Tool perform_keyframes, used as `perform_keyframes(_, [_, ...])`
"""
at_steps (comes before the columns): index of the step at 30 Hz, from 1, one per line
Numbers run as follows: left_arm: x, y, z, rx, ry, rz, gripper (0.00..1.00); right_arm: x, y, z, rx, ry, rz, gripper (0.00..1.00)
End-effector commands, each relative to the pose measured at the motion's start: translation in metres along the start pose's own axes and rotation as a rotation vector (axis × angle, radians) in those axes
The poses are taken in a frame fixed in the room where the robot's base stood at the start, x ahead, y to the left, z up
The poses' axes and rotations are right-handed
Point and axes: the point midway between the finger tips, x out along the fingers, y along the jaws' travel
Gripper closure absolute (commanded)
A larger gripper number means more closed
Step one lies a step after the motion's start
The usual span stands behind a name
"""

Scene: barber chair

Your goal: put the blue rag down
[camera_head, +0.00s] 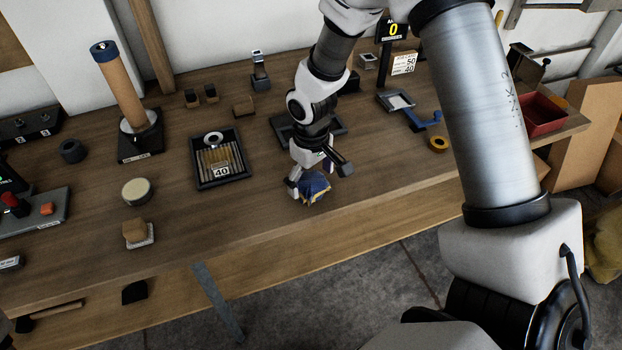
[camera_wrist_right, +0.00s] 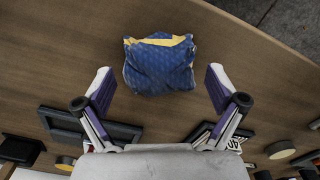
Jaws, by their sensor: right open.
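The blue rag (camera_head: 314,190), crumpled and with a yellow edge, lies on the wooden workbench (camera_head: 90,200) close to its front edge. It also shows in the right wrist view (camera_wrist_right: 160,66), beyond and between the fingertips. My right gripper (camera_head: 322,181) is open at the rag in the head view. In the right wrist view the right gripper (camera_wrist_right: 158,82) has its two fingers spread wide, with a gap between each finger and the rag. My left gripper is not in view.
A black tray marked 40 (camera_head: 220,165) lies left of the rag. A yellow tape roll (camera_head: 438,144), blue-handled tool (camera_head: 422,120) and red bin (camera_head: 541,114) are to the right. A round tin (camera_head: 137,191) stands left. Bare bench surrounds the rag; the front edge is near.

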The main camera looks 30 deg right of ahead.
Motion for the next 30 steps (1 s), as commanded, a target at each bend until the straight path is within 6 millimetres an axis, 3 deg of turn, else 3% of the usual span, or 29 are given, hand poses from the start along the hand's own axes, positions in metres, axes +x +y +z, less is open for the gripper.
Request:
perform_keyframes(9, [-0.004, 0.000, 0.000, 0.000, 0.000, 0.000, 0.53, -0.078, 0.000, -0.002, 0.001, 0.007, 0.001, 0.05])
perform_keyframes(15, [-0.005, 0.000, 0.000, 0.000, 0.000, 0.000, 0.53, -0.111, 0.000, -0.001, 0.000, 0.004, 0.001, 0.05])
perform_keyframes(30, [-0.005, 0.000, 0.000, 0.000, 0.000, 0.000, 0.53, -0.115, 0.000, 0.000, 0.000, 0.001, 0.001, 0.05])
